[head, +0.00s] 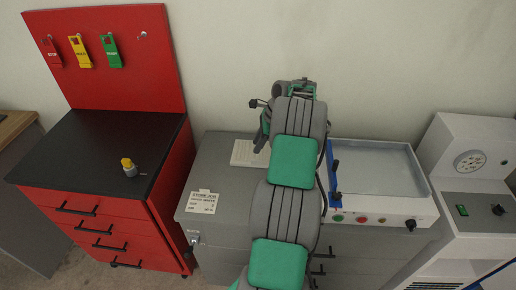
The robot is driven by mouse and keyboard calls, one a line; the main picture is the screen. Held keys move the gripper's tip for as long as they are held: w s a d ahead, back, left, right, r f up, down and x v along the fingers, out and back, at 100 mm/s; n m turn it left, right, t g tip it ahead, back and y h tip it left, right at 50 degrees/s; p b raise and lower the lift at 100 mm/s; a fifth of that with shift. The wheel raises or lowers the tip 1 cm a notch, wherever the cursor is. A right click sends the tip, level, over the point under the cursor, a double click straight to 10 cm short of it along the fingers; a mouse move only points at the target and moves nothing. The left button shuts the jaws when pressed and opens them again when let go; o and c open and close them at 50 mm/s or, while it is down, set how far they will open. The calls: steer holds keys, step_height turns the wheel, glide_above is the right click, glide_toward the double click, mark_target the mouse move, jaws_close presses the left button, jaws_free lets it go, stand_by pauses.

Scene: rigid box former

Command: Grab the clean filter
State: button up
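I cannot make out a clean filter in the head view; my arm hides the middle of the grey cabinet top (225,165). My arm reaches out over that cabinet. My gripper (262,138) seems to be at the far end of the arm, near the wall side, mostly hidden behind the wrist. I cannot see its fingertips clearly, nor whether anything is between them.
A white machine with a shallow grey tray (375,146) and buttons stands right of my arm. A white sheet (245,153) and a label card (203,201) lie left of it. A red tool cabinet (172,200) with a yellow-topped knob (128,167) is left; a white console (480,205) is right.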

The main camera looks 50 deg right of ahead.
mark_target(258, 158)
steer(key=shift+m, duration=0.8)
step_height(258, 158, down, 8)
steer(key=shift+w+d+p, duration=0.1)
steer(key=shift+p, duration=0.8)
steer(key=shift+w+f, duration=0.1)
steer(key=shift+f, duration=0.35)
steer(key=shift+c, duration=0.4)
jaws_close()
steer(key=shift+r, duration=0.1)
